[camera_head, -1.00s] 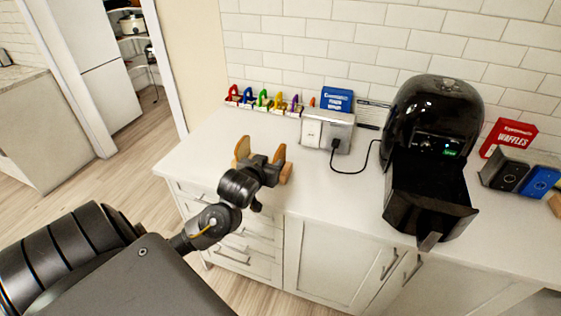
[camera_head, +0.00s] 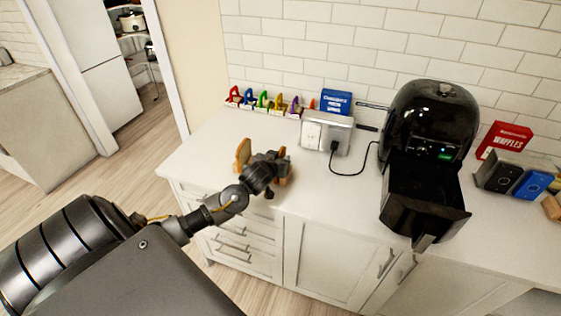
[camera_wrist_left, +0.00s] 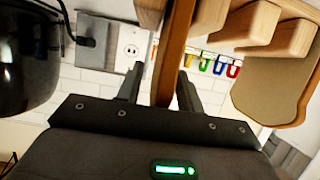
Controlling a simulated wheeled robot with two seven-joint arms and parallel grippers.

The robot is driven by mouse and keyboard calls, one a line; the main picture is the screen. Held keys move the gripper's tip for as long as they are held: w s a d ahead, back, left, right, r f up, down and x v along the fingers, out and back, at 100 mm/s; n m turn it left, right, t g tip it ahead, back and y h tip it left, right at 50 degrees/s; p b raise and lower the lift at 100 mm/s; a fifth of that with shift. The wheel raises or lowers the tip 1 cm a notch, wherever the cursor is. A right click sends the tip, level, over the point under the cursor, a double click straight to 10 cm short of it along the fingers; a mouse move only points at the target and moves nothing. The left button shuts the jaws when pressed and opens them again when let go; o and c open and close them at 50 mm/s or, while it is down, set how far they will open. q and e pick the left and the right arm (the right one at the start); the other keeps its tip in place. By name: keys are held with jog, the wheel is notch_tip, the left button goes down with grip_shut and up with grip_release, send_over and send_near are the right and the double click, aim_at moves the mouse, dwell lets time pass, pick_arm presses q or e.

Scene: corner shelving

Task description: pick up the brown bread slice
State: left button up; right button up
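A brown slice (camera_wrist_left: 174,55), seen edge-on, stands upright between the two fingers of my left gripper (camera_wrist_left: 159,80) in the left wrist view. The fingers are apart, with a visible gap on the slice's left side; on its right side I cannot tell whether they touch. In the head view my left gripper (camera_head: 282,160) is over the slices at the counter's left part and mostly hides the slice. A tan, bread-shaped piece (camera_head: 243,154) stands to its left; it likely also shows in the left wrist view (camera_wrist_left: 275,90). My right gripper is in neither view.
Light wooden blocks (camera_wrist_left: 245,24) stand close beside the slice. Colored clips (camera_head: 264,99) line the wall. Counter between is clear.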

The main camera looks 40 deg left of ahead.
pick_arm(q)
jog(key=shift+w+a+f, duration=0.1)
jog(key=shift+w+f, duration=0.1)
jog(key=shift+w, duration=0.25)
grip_shut()
jog(key=shift+r, duration=0.1)
